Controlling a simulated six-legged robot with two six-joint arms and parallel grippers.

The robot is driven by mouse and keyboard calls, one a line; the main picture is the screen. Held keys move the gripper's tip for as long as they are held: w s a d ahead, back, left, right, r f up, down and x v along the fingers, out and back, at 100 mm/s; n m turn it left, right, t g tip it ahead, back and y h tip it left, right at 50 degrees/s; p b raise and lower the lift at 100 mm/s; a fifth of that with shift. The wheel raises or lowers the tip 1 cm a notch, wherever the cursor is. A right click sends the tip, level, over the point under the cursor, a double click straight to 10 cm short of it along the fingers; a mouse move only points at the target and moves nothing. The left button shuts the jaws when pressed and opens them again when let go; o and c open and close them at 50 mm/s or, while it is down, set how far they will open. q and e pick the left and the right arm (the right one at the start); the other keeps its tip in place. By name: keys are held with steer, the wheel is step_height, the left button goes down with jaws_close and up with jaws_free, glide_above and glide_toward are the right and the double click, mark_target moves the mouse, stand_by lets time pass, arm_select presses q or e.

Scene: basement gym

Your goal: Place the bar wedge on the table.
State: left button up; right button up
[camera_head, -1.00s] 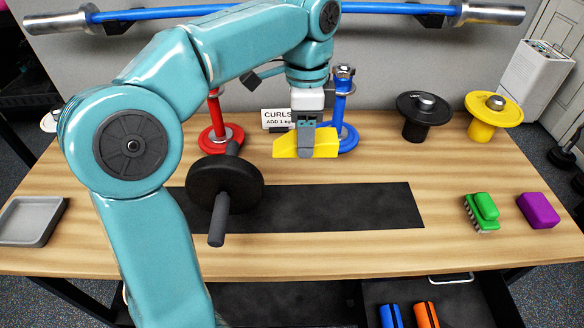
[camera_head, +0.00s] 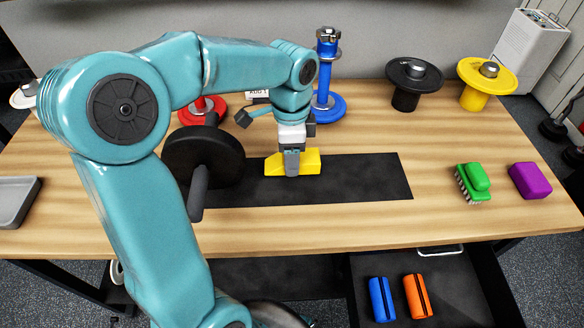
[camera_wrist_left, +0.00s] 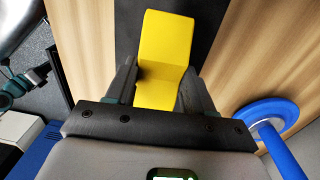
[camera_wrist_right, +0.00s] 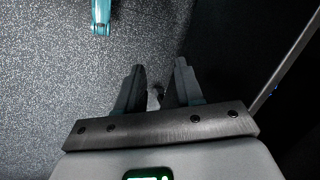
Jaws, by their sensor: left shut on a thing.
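The yellow bar wedge (camera_head: 309,162) is at the back part of the black mat (camera_head: 360,180) on the wooden table (camera_head: 480,222). My left gripper (camera_head: 291,165) points down and is shut on the wedge. In the left wrist view the wedge (camera_wrist_left: 164,50) sits between both fingers, with the mat below it. I cannot tell whether its underside touches the mat. My right gripper (camera_wrist_right: 160,75) shows only in its wrist view; its fingers are apart and empty, over the dark floor.
Red (camera_head: 203,108) and blue (camera_head: 326,80) posts stand behind. A green brush (camera_head: 473,182) and purple block (camera_head: 530,180) lie right. The mat's right part is bare. An open drawer (camera_head: 445,290) is below the front edge.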

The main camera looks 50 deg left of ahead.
arm_select(q)
steer(key=shift+s+f, duration=0.15)
steer(key=shift+f, duration=0.25)
steer(key=f, duration=0.3)
steer(key=shift+w+f, duration=0.2)
steer(key=shift+f, duration=0.15)
steer(key=shift+s+d+r, duration=0.1)
steer(key=shift+s+r, duration=0.05)
steer(key=shift+s, duration=0.05)
steer(key=shift+w+b, duration=0.1)
steer(key=shift+b, duration=0.2)
steer(key=o, duration=1.3)
